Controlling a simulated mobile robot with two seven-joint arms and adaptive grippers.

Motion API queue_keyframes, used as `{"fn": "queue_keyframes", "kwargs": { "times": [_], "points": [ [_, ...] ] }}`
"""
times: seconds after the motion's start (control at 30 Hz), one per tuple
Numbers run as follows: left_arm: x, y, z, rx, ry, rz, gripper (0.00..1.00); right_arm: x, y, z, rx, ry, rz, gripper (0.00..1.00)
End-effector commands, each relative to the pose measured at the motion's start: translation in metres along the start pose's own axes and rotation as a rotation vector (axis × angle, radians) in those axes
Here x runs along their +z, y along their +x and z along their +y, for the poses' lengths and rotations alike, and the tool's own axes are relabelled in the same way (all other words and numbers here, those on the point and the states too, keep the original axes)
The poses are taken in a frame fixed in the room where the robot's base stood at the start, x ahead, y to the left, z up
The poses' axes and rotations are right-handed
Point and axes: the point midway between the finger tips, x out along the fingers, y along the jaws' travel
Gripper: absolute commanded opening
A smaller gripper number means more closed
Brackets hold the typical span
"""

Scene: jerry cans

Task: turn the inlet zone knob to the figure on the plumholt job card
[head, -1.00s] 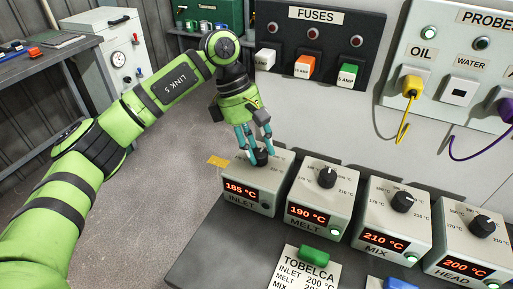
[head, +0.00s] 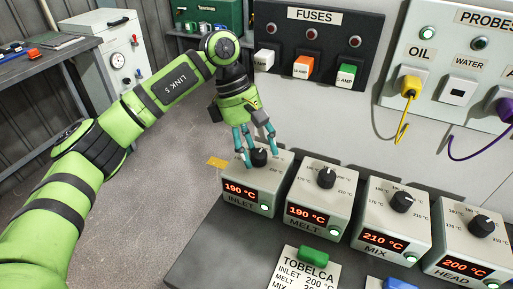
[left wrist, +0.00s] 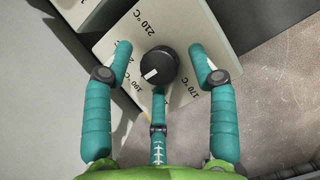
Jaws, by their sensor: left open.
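The inlet zone box (head: 272,171) stands at the left end of the row, and its display (head: 240,190) reads 190 °C. Its black knob (head: 259,157) has a white pointer mark; in the left wrist view the knob (left wrist: 158,66) points towards the 190 °C label. My left gripper (head: 258,151) is open, its teal fingers spread around the knob with visible gaps at the sides. A job card (head: 300,270) headed TOBELCA shows "INLET 200 °C"; its lower part is cut off. No card reading plumholt is legible. My right gripper is out of view.
The melt (head: 320,190), mix (head: 393,220) and head (head: 470,245) boxes stand close on the right, reading 190, 210 and 200 °C. A blue clip (head: 395,284) shows at the bottom edge. Fuse and probe panels are behind. The floor at left is open.

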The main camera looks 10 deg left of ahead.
Motion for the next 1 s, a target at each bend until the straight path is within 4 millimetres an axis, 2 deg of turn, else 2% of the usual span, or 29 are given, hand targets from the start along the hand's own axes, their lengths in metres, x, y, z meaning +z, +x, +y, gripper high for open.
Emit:
{"fn": "queue_keyframes", "kwargs": {
  "times": [0.17,0.4,0.6,0.77,1.0],
  "points": [
    [0.0,-0.026,0.001,0.007,-0.001,0.001,0.58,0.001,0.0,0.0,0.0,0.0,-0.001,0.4],
    [0.001,-0.077,0.001,0.003,0.0,0.001,0.58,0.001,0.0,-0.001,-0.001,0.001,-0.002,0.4],
    [0.001,-0.107,0.0,0.0,0.002,0.0,0.58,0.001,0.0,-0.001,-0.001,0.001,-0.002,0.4],
    [0.001,-0.117,0.0,-0.002,0.001,0.0,0.58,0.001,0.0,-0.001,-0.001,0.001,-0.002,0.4],
    [0.001,-0.117,-0.001,-0.002,0.002,0.0,0.58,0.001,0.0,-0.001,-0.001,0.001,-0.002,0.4]
  ]
}}
